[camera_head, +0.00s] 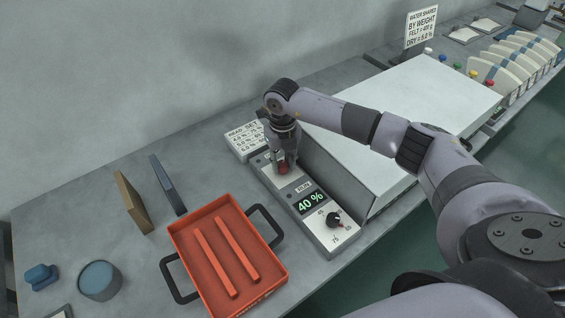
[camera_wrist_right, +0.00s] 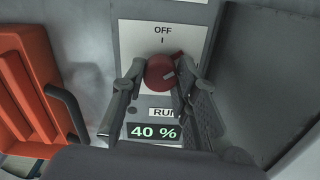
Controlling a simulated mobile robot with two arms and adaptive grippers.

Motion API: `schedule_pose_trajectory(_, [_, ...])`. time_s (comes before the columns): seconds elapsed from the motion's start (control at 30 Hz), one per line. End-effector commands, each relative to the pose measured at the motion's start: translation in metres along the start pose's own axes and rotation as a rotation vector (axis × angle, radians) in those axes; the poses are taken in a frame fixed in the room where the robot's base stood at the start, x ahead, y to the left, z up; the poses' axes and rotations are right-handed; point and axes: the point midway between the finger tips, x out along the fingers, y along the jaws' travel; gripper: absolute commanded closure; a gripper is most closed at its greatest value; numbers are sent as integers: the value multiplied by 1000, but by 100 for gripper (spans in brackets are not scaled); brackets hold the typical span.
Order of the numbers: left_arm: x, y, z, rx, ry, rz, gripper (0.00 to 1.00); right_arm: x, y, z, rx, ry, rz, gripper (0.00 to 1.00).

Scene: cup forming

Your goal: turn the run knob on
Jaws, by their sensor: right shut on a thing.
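The red run knob (camera_wrist_right: 160,70) sits on a white plate on the control panel, with "OFF" and a tick above it and a partly covered "RUN" label below. Its grey pointer mark lies toward the right in the right wrist view, away from the OFF tick. My right gripper (camera_head: 284,165) reaches down onto the panel (camera_head: 321,232) from above. In the wrist view its two fingers are shut on the knob, one on each side. In the head view the knob is mostly hidden by the gripper. My left gripper is in neither view.
A display (camera_head: 311,201) reads 40 %, with a black dial (camera_head: 334,219) below it. An orange tray (camera_head: 203,283) with black handles and two bars stands left of the panel. A large pale box (camera_head: 405,95) stands close on the right, under my right arm.

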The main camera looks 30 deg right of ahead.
Motion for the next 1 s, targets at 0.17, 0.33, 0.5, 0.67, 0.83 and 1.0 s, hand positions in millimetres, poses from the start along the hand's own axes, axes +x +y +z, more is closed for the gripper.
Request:
schedule_pose_trajectory(0.17, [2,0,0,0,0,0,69,-1,-1,1,170,-3,-1,100])
schedule_pose_trajectory(0.33, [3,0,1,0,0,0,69,-1,-1,1,322,-3,-1,100])
schedule_pose_trajectory(0.5, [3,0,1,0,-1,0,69,-1,-1,1,452,-3,-1,100])
schedule_pose_trajectory(0.67, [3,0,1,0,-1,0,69,-2,-1,1,545,-3,-1,100])
schedule_pose_trajectory(0.83, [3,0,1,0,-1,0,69,-2,-1,1,610,-4,-1,100])
schedule_pose_trajectory(1.0, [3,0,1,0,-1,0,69,-2,-1,1,642,-4,-1,100])
